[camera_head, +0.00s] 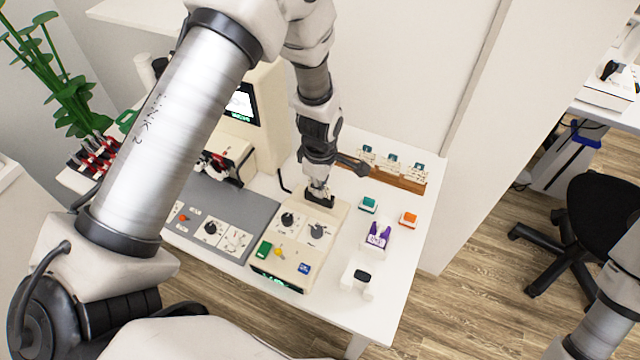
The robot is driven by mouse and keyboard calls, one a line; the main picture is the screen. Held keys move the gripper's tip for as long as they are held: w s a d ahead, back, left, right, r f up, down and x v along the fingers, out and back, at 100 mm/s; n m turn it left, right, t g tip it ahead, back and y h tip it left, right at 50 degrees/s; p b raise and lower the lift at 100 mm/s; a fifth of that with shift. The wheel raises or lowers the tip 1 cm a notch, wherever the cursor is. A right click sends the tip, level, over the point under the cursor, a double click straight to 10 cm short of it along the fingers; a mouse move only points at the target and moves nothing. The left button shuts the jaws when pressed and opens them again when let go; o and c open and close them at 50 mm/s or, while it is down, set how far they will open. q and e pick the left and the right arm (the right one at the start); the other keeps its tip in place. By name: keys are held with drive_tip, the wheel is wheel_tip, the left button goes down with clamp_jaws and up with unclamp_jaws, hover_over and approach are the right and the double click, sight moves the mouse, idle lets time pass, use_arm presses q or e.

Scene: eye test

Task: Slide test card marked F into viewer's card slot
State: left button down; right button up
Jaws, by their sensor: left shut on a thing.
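My left gripper (320,184) reaches down from the top over the back edge of a beige control box (268,268). It is shut on a small pale card-like piece (319,192), mostly hidden; no letter is readable on it. Just below it is a black slot-like part (325,201) at the back of the box; I cannot tell whether the piece is in it or only above it. Several small cards with teal marks (391,163) stand in a wooden rack (411,184) behind, to the right. My right gripper is not in view.
A beige machine with a lit screen (241,103) stands behind, left of the gripper. Right of the box are a green button block (369,204), an orange one (408,218), a purple item (378,235) and a white block (358,282). A grey panel (187,195) lies left.

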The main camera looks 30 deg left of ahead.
use_arm(q)
drive_tip(key=c, duration=1.2)
unclamp_jaws()
drive_tip(key=shift+f, duration=0.1)
wheel_tip(320, 180, up, 12)
drive_tip(key=shift+r, duration=0.1)
